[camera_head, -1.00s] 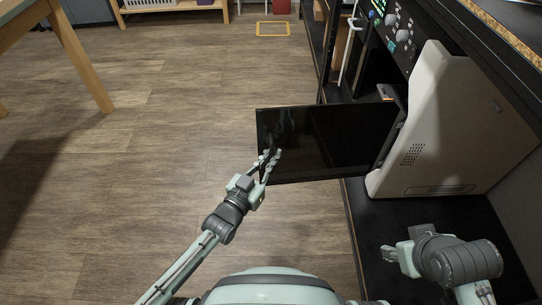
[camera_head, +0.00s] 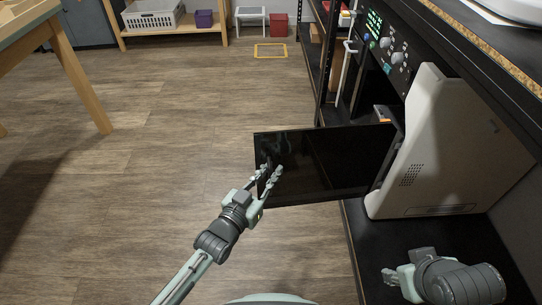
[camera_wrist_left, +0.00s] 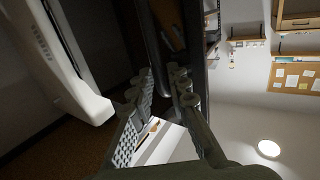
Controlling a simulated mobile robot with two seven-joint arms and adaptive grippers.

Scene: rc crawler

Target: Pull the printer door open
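A pale casing (camera_head: 445,150) stands right of the door on a black shelf (camera_head: 375,245). A control panel with knobs (camera_head: 390,45) is above the door. A wooden table (camera_head: 70,65) is at the left. The wooden floor (camera_head: 170,130) left of the door is clear.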

